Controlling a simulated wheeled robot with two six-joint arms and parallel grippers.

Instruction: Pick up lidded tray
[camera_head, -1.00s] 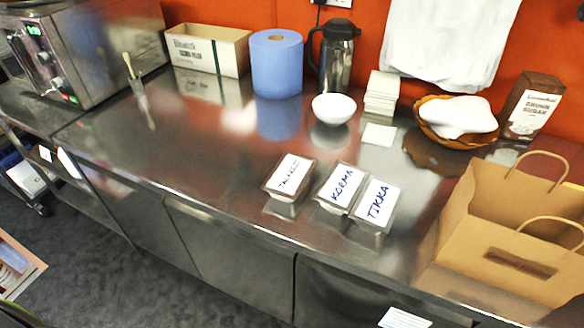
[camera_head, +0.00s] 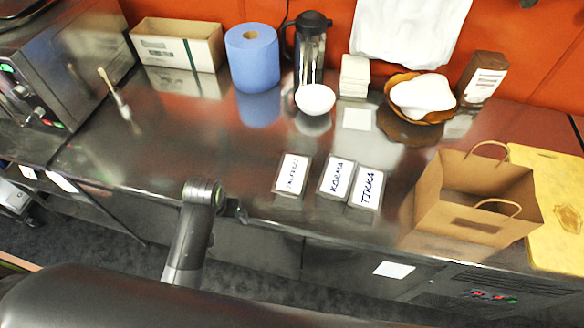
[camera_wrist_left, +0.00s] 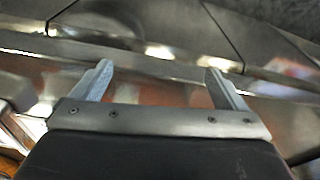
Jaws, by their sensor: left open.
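Three small lidded trays stand in a row near the front edge of the steel counter in the head view. The left tray (camera_head: 292,174) has a handwritten label that I cannot read surely. The middle tray (camera_head: 337,176) reads KORMA and the right tray (camera_head: 367,186) reads TIKKA; these two stand close together. My left arm reaches up at the counter's front edge, left of the trays. In the left wrist view my left gripper (camera_wrist_left: 158,70) is open, with nothing between its fingers. No tray is recognisable there. My right gripper is not in view.
A brown paper bag (camera_head: 470,205) stands right of the trays, beside a yellow board (camera_head: 560,215). Behind are a white bowl (camera_head: 315,98), blue paper roll (camera_head: 252,58), flask (camera_head: 308,50) and napkin stack (camera_head: 354,76). The counter (camera_head: 190,150) left of the trays is mostly clear.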

